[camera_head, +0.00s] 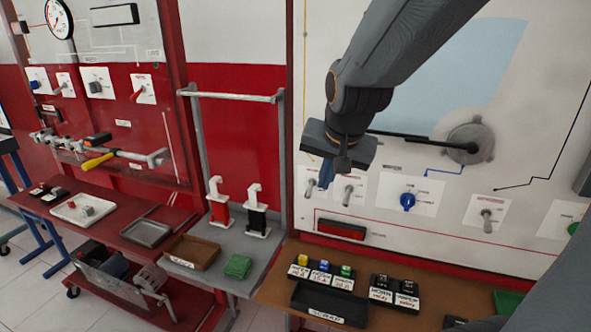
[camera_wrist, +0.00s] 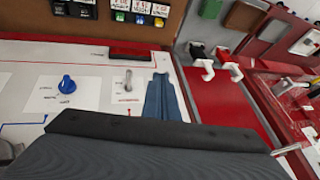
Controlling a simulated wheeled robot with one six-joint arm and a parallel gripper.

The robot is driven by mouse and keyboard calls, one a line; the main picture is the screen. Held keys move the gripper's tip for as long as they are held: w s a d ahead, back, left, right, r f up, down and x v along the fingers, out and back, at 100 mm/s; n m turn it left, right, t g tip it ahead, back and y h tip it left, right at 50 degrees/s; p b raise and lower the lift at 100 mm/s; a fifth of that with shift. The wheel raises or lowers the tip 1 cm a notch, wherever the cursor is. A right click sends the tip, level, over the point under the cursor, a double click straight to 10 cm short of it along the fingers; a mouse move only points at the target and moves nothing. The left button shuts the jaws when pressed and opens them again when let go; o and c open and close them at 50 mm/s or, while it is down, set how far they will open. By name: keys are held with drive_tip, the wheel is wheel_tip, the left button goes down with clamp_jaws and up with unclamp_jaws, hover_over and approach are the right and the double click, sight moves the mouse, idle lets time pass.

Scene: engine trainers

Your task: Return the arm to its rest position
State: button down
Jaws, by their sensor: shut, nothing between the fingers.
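My arm reaches in from the top right of the head view, and my gripper (camera_head: 341,172) hangs in front of the white trainer panel (camera_head: 400,262). The gripper is shut and holds nothing. In the wrist view the dark gripper body fills the bottom, and the blue-grey fingers (camera_wrist: 163,98) stick out past it, close together. They appear near a toggle switch (camera_wrist: 127,82) on the panel; I cannot tell whether they touch it.
A blue knob (camera_head: 407,201) and another toggle (camera_head: 487,221) are on the panel. Below is a brown shelf (camera_head: 275,291) with a black tray (camera_head: 329,304) and labelled blocks. To the left are a grey cart with a metal frame (camera_head: 238,97) and a red trainer (camera_head: 110,130).

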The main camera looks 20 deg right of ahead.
drive_tip(key=s+a+f+n+g, duration=0.2)
drive_tip(key=s+a+f+n, duration=0.1)
drive_tip(key=s+f, duration=0.2)
drive_tip(key=s+a+f+n+g, duration=0.3)
drive_tip(key=s+f+n, duration=0.1)
drive_tip(key=f, duration=0.4)
drive_tip(key=shift+s+f+y, duration=0.4)
drive_tip(key=shift+s, duration=0.15)
drive_tip(key=shift+s+d, duration=0.1)
